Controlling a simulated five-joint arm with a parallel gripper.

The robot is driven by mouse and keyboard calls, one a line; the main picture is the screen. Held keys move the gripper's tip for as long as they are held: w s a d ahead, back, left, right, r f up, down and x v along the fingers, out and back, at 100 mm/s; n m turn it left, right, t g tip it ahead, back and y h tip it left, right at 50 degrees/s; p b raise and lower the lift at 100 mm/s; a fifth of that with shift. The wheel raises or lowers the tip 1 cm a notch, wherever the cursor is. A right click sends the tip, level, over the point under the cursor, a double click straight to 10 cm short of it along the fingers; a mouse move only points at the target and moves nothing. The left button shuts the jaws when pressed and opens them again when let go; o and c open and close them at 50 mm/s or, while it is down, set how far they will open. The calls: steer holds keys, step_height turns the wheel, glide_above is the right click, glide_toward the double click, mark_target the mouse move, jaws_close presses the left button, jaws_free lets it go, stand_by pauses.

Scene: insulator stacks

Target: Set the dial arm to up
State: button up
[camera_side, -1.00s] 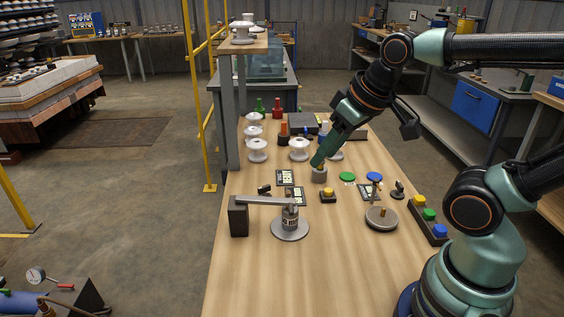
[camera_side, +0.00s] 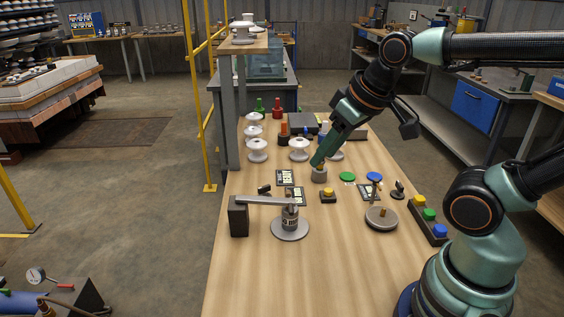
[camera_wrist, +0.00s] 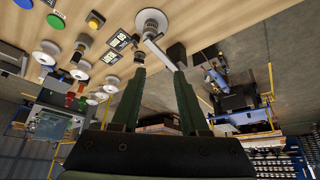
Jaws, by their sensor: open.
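The long grey arm (camera_side: 264,201) reaches left from a post on a round grey base (camera_side: 290,234), lying roughly level, its far end at a dark block (camera_side: 238,217). I take it for the dial arm. In the wrist view, the arm (camera_wrist: 163,53) runs from the pale round base (camera_wrist: 151,21) beyond my fingertips. My gripper (camera_side: 317,165) is above the table, behind and right of the arm in the side view. It appears over a small grey cylinder (camera_side: 319,176); contact cannot be told. In the wrist view, my gripper (camera_wrist: 160,70) has its two green fingers apart with nothing between them.
A yellow button (camera_side: 328,195), a grey disc with a brass peg (camera_side: 381,219) and a three-button box (camera_side: 429,215) stand to the right. White insulators (camera_side: 257,152) stand at the back left. The table front is clear.

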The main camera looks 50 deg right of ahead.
steer(key=w+m, duration=0.1)
steer(key=m+g, duration=0.6)
steer(key=m, duration=0.2)
glide_above(290, 208)
step_height(290, 208, down, 5)
step_height(290, 208, down, 12)
steer(key=shift+s+r, duration=0.1)
steer(key=shift+r, duration=0.05)
jaws_close()
stand_by(1.1)
